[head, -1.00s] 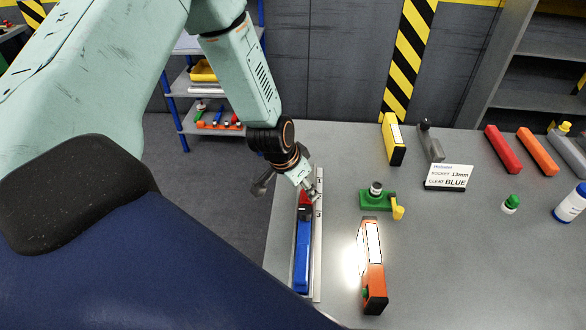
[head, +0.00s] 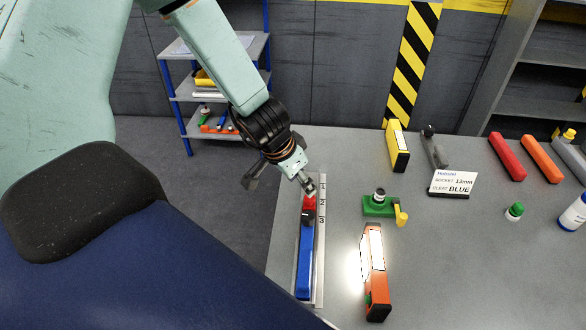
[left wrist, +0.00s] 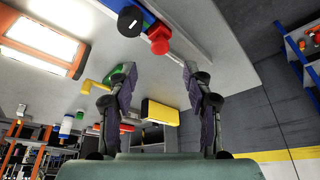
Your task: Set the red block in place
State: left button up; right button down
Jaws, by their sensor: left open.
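The red block (head: 309,203) sits at the far end of a narrow rail (head: 318,262) marked 1, 2 and 3, beside the numbers. A dark piece (head: 308,216) and a long blue block (head: 304,262) lie in line with it on the near side. My left gripper (head: 311,188) is just above and behind the red block. In the left wrist view the left gripper (left wrist: 158,70) has its fingers spread with nothing between them. The red block (left wrist: 158,40) shows beyond the fingertips there, apart from both. My right gripper is not in view.
A green fixture with a yellow knob (head: 380,205) and a lit orange lamp (head: 374,285) stand right of the rail. A yellow block (head: 397,147) and a sign reading BLUE (head: 453,184) are further back.

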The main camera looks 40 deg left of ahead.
pick_arm(q)
jog(key=shift+v, duration=2.3)
